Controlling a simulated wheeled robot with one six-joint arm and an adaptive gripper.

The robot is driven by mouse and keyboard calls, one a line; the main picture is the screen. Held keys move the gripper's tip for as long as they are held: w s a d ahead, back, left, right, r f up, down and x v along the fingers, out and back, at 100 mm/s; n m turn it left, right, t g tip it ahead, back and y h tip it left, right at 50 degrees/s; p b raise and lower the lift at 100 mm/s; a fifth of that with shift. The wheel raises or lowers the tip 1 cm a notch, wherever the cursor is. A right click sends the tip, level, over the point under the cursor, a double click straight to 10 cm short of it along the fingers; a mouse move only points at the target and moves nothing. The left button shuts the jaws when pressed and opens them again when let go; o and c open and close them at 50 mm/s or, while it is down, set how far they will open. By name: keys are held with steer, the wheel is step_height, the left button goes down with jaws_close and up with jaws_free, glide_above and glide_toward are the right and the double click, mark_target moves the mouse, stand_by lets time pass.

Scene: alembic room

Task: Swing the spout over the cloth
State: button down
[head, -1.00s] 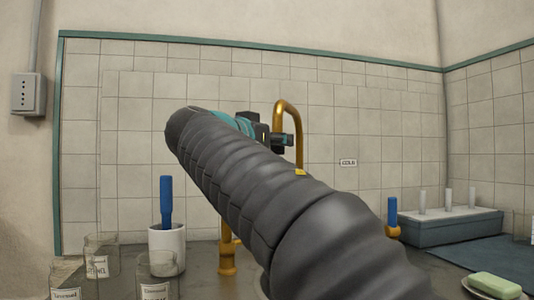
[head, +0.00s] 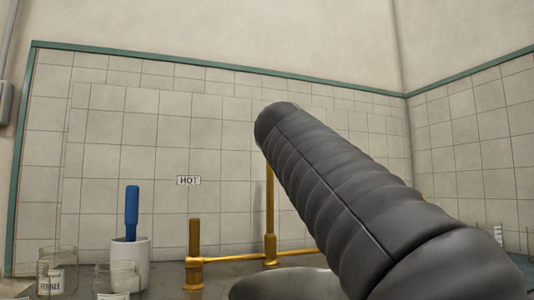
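The brass spout's upright pipe (head: 270,205) rises from a horizontal brass pipe against the tiled wall. Its upper part is hidden behind my dark, ribbed arm, so I cannot tell which way the spout points. My gripper is hidden behind the arm, and I cannot see whether it touches the spout. The cloth cannot be made out; the arm covers most of the right side of the counter.
A brass valve post (head: 194,245) stands left of the spout, below a HOT label (head: 188,180). A white cup (head: 130,265) with a blue handle (head: 131,212) in it and glass jars (head: 56,272) stand at left. A grey basin (head: 285,284) is partly visible.

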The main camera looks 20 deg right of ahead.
steer(key=shift+d, duration=0.25)
steer(key=c, duration=0.8)
jaws_free()
steer(key=shift+d, duration=0.2)
steer(key=shift+c, duration=0.2)
steer(key=shift+a, duration=0.1)
steer(key=shift+s+a, duration=0.35)
steer(key=shift+a, duration=0.1)
steer(key=v, duration=1.1)
steer(key=shift+d, duration=0.1)
